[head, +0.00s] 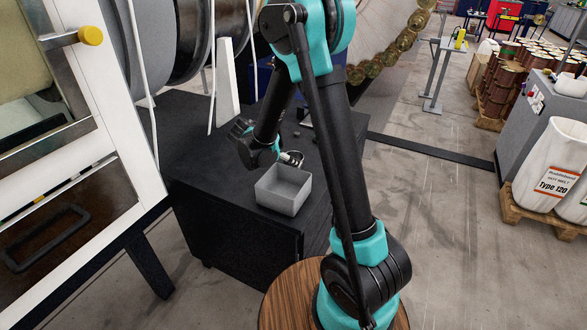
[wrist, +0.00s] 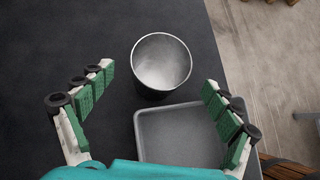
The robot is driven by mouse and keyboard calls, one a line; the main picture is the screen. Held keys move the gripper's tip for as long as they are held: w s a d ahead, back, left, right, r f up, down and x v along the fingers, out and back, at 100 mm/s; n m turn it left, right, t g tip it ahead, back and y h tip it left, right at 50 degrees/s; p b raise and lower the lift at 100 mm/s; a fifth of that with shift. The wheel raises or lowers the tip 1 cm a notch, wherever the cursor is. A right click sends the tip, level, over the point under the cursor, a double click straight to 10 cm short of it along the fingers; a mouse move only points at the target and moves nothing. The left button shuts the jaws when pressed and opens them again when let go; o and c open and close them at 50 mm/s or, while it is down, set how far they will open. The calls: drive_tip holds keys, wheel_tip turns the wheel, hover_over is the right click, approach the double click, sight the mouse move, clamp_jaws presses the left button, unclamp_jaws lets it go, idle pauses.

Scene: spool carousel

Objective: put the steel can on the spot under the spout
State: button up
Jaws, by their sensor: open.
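The steel can (wrist: 162,62) stands upright on the black table top in the wrist view, its open mouth and pale, empty-looking inside showing. In the head view the can (head: 293,158) is small and partly hidden by my gripper. My gripper (wrist: 158,78) is open, with its green-padded fingers spread to the left and right of the can's near side. I cannot see either finger touching it. In the head view my gripper (head: 281,152) is low over the table, beside the can. I cannot make out the spout or the spot under it.
A grey square open bin (head: 284,190) stands on the black table (head: 200,165), close on the near side of the can. Small dark pieces lie behind the can. A white-framed machine (head: 120,150) stands at the left.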

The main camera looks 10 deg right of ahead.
drive_tip(key=x, duration=0.5)
drive_tip(key=shift+w+d+f, duration=0.1)
drive_tip(key=shift+c, duration=0.3)
drive_tip(key=c, duration=1.4)
